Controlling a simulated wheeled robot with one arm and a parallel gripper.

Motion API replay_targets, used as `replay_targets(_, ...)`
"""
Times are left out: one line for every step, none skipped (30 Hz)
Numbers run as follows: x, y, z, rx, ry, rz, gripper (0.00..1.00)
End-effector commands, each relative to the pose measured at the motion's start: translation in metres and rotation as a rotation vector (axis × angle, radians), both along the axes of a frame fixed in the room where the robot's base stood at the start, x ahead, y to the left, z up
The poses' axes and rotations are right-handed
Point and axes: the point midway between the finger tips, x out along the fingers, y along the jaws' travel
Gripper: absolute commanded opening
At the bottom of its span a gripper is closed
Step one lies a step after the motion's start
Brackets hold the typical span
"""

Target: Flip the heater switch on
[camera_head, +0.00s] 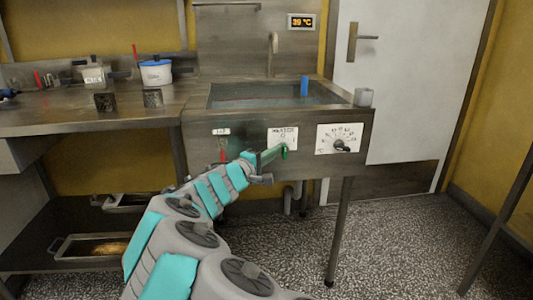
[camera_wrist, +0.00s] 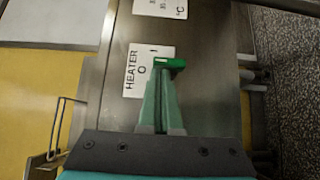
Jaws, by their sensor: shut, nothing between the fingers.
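The heater switch is a bright green knob-like piece (camera_wrist: 170,63) beside the white HEATER label (camera_wrist: 148,70), which carries the marks O and I. In the head view the green switch (camera_head: 284,153) is on the steel front panel, just below its label (camera_head: 282,136). My gripper (camera_head: 272,156) reaches up to it from the lower left, its green fingers shut and empty. In the wrist view the fingertips (camera_wrist: 162,80) come right up to the switch and partly overlap it. I cannot tell whether they touch it, or which way the switch is set.
The panel belongs to a steel basin (camera_head: 195,110). A dial (camera_head: 340,145) is right of the switch, and a red control (camera_head: 222,150) is to its left. A display (camera_head: 301,21) above reads 39 °C. A blue item (camera_head: 304,86) and grey cup (camera_head: 363,97) are at the basin.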

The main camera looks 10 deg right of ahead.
Motion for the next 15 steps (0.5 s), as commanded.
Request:
replay_targets(0.0,-0.0004,-0.0001,0.0,0.0,0.0,0.0)
replay_targets(0.0,-0.0003,0.0,0.0,0.0,0.0,0.0)
replay_targets(0.0,-0.0003,-0.0002,0.0,0.0,0.0,0.0)
replay_targets(0.0,-0.0003,-0.0002,0.0,0.0,0.0,0.0)
replay_targets(0.0,-0.0001,-0.0001,0.0,0.0,0.0,0.0)
replay_targets(-0.0001,-0.0002,-0.0001,0.0,0.0,0.0,0.0)
replay_targets(-0.0001,-0.0002,-0.0001,0.0,0.0,0.0,0.0)
replay_targets(0.0,-0.0001,-0.0001,0.001,0.001,0.0,0.0)
replay_targets(-0.0001,-0.0002,-0.0002,0.001,0.0,0.0,0.0)
replay_targets(-0.0001,-0.0001,0.0,0.003,0.0,0.0,0.0)
replay_targets(-0.0001,-0.0002,0.0001,0.006,0.0,0.0,0.0)
replay_targets(-0.0001,-0.0004,0.0002,0.011,-0.001,0.0,0.0)
replay_targets(-0.0001,-0.0004,0.0004,0.016,0.0,0.0,0.0)
replay_targets(-0.0001,-0.0005,0.0006,0.023,0.0,0.0,0.0)
replay_targets(-0.0002,-0.0008,0.0007,0.035,-0.001,0.0,0.0)
